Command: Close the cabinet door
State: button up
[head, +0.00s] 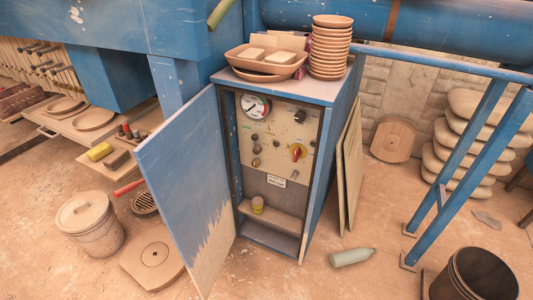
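The cabinet (328,165) is a blue upright box standing in the middle of the head view. Its door (190,180), blue with worn bare wood near the bottom, stands wide open, swung out to the left and toward me. The open front shows a control panel (277,130) with a gauge, knobs and a red-and-yellow switch. My gripper and arm do not show in this view.
A lidded bucket (90,222) and a round-holed plate (153,256) stand on the floor left of the door. A bottle (352,257) lies to the right, near a dark bucket (474,276) and a blue frame (465,160). Floor before the cabinet is clear.

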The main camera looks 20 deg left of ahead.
aim_at(182, 164)
jog(key=j+u, duration=0.35)
jog(key=j, duration=2.75)
jog(key=u, duration=0.65)
